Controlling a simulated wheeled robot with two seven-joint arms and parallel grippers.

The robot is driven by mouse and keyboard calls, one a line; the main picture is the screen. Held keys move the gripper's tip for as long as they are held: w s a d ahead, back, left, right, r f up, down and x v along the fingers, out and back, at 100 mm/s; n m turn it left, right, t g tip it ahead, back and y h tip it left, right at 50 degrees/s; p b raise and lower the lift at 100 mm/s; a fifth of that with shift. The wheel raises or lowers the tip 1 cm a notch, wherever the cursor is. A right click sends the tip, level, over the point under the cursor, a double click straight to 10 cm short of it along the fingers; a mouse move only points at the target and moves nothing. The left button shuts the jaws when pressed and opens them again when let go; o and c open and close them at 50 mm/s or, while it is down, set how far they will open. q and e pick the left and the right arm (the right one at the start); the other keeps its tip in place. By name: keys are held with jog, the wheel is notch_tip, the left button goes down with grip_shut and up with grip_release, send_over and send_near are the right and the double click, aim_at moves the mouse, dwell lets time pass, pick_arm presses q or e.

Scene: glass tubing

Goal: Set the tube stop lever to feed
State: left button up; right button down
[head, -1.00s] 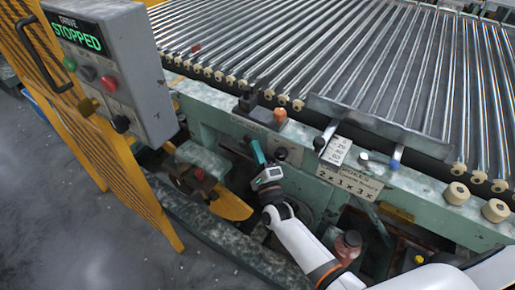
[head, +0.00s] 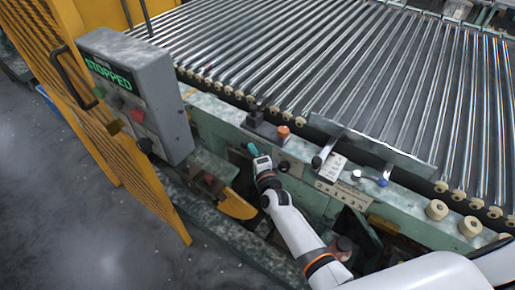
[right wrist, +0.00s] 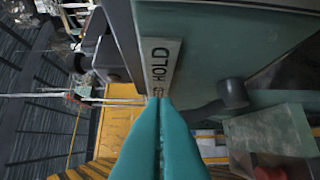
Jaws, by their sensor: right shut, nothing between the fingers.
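My right gripper (head: 252,150) is in front of the green machine face, below the orange knob. Its teal fingers are closed together and empty. In the right wrist view the closed fingertips (right wrist: 160,103) overlap the end of a pale label plate (right wrist: 160,65) reading HOLD; the rest of its lettering is covered. A dark round knob with a short arm (right wrist: 232,93) shows right of the fingers, apart from them. In the head view a dark knob (head: 284,166) sits just right of the gripper. I cannot tell for certain which part is the tube stop lever, or its setting. My left gripper is out of view.
A grey control box (head: 143,90) shows STOPPED. An orange knob (head: 283,131), a lever (head: 325,150) and a blue-tipped lever (head: 383,181) sit along the machine edge. Glass tubes (head: 300,60) lie on rollers behind. A yellow mesh guard (head: 110,130) stands left.

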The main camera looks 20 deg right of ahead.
aim_at(245, 145)
pick_arm(q)
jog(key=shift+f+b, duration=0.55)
jog(key=shift+b, duration=0.05)
pick_arm(e)
jog(key=shift+w+a+r, duration=0.15)
jog(key=shift+w+a, duration=0.3)
jog(key=shift+w, duration=0.15)
jog(key=shift+w+a+r, duration=0.15)
jog(key=shift+w+a, duration=0.3)
jog(key=shift+w, duration=0.15)
jog(key=shift+r, duration=0.1)
